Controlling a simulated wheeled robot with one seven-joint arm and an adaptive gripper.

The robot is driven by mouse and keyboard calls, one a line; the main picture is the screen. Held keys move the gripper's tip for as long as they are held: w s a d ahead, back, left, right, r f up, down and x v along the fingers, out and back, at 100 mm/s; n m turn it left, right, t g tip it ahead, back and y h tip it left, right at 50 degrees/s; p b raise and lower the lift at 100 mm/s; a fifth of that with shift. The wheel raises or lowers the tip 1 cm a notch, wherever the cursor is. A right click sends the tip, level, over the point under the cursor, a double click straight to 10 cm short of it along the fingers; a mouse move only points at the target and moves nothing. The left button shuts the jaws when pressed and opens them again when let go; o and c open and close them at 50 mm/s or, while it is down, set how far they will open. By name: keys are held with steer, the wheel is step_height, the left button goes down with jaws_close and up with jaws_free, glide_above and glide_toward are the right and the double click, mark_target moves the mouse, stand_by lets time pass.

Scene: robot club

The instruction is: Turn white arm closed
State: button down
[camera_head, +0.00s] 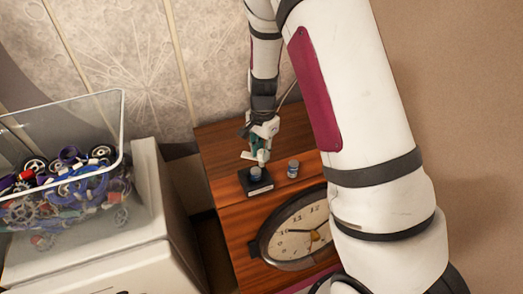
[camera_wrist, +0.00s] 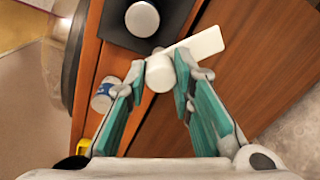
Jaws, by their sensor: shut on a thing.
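The white arm (camera_wrist: 205,44) shows in the wrist view as a flat white bar with a rounded cylindrical end. My gripper (camera_wrist: 163,74) has its teal fingers on either side of that rounded end and is shut on it. The bar reaches up and right, close to the black base (camera_wrist: 115,28), which carries a round silver-topped piece (camera_wrist: 142,19). In the head view my gripper (camera_head: 262,150) is above the black base (camera_head: 260,189). The white arm (camera_head: 262,157) is small there, and I cannot tell its exact angle.
A small can (camera_head: 293,168) stands right of the base and left of my fingers in the wrist view (camera_wrist: 105,94). A clear bin (camera_head: 65,175) of parts stands left on a white unit.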

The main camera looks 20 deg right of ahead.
steer(key=n, duration=0.4)
steer(key=shift+n, duration=0.3)
steer(key=n, duration=0.3)
steer(key=shift+n+b, duration=0.4)
steer(key=n, duration=0.4)
steer(key=shift+w+n, duration=0.1)
steer(key=shift+n, duration=1.9)
steer(key=c, duration=1.4)
jaws_free()
steer(key=shift+o, duration=0.2)
steer(key=shift+r, duration=0.1)
